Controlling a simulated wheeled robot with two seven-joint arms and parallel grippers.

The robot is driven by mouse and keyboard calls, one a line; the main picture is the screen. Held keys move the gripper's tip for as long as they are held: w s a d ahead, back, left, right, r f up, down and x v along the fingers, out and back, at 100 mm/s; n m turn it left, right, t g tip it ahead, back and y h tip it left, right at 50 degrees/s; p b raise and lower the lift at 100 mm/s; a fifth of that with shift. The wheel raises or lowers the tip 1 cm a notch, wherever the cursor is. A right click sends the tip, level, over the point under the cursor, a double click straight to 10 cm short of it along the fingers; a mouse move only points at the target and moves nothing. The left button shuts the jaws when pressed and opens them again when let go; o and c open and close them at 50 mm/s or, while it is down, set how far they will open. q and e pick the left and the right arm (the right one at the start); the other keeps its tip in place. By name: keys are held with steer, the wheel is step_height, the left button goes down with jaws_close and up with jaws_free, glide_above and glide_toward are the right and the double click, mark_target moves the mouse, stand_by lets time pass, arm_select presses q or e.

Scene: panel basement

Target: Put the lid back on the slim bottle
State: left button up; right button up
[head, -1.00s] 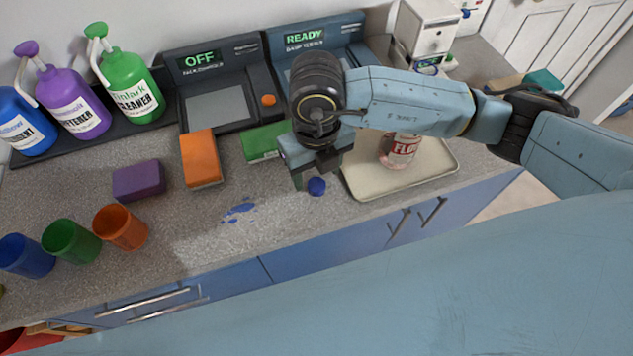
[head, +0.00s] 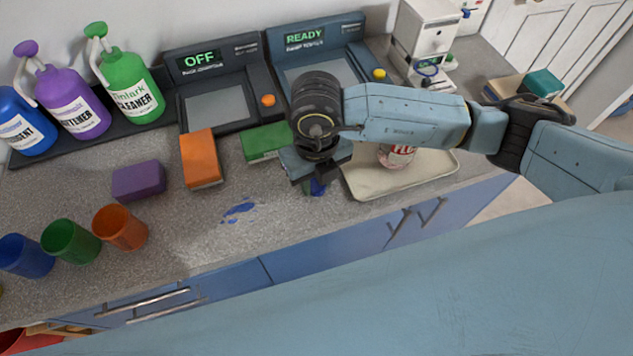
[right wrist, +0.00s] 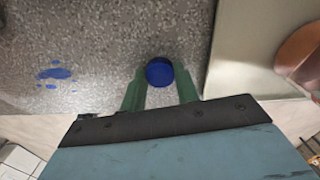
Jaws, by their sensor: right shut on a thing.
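The small round blue lid (head: 317,187) is between the fingers of my right gripper (head: 314,184), near the counter's front edge. In the right wrist view the lid (right wrist: 159,71) sits between the two green fingertips of the gripper (right wrist: 160,90), which is shut on it. A clear, pinkish bottle with a red and white label (head: 397,156) stands on the pale tray (head: 372,187), to the right of the gripper. My right forearm hides the top of this bottle. My left gripper is not in view.
Blue spilled spots (head: 238,210) lie left of the gripper. A green block (head: 264,142), an orange block (head: 200,160) and a purple block (head: 139,180) lie on the counter. Coloured cups (head: 70,241) stand at the left. Two panel devices (head: 217,100) stand behind.

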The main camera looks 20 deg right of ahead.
mark_target(316, 184)
step_height(316, 184, up, 10)
steer(key=shift+p, duration=0.35)
stand_by(0.6)
